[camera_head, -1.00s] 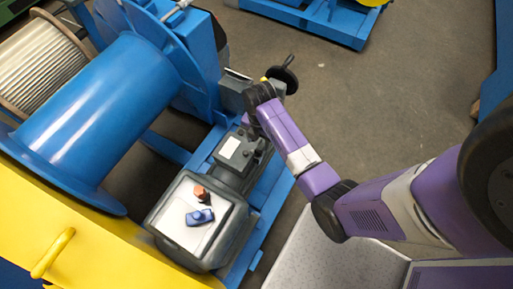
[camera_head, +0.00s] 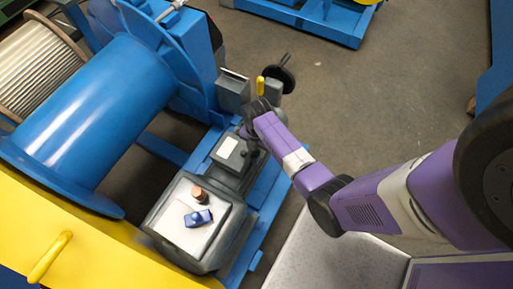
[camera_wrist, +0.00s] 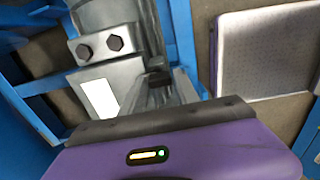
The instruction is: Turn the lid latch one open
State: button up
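The grey chain-drive housing (camera_head: 216,165) has a raised lid with a white label (camera_head: 228,147). In the wrist view the label (camera_wrist: 99,98) shows beside a grey block with two dark bolt heads (camera_wrist: 99,46). Small dark fittings stand at the lid's right edge; I cannot tell which one is latch one. A dark knob-like part (camera_wrist: 158,85) shows just beyond my gripper body in the wrist view. My gripper (camera_head: 249,138) points down at the lid's upper right edge, close to these fittings. Its fingertips are hidden or too small to read, and contact is unclear.
A blue tool (camera_head: 198,217) and an orange-brown capped item (camera_head: 199,194) lie on the housing's flat top. A black handwheel (camera_head: 280,74) and a yellow lever (camera_head: 261,86) stand behind my wrist.

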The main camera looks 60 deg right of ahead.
grip_shut()
jog(key=shift+m, duration=0.4)
jog(key=shift+a+r+m+p, duration=0.1)
jog(key=shift+m+p, duration=0.6)
jog(key=shift+m, duration=0.3)
jog(key=m+p, duration=0.1)
jog(key=m, duration=0.2)
jog(key=shift+m, duration=0.3)
jog(key=m+p, duration=0.1)
jog(key=m, duration=0.5)
jog(key=shift+w+a+p, duration=0.15)
jog(key=shift+p, duration=0.2)
jog(key=m, duration=0.5)
jog(key=shift+w+p, duration=0.1)
jog(key=shift+p, duration=0.25)
jog(key=shift+m, duration=0.4)
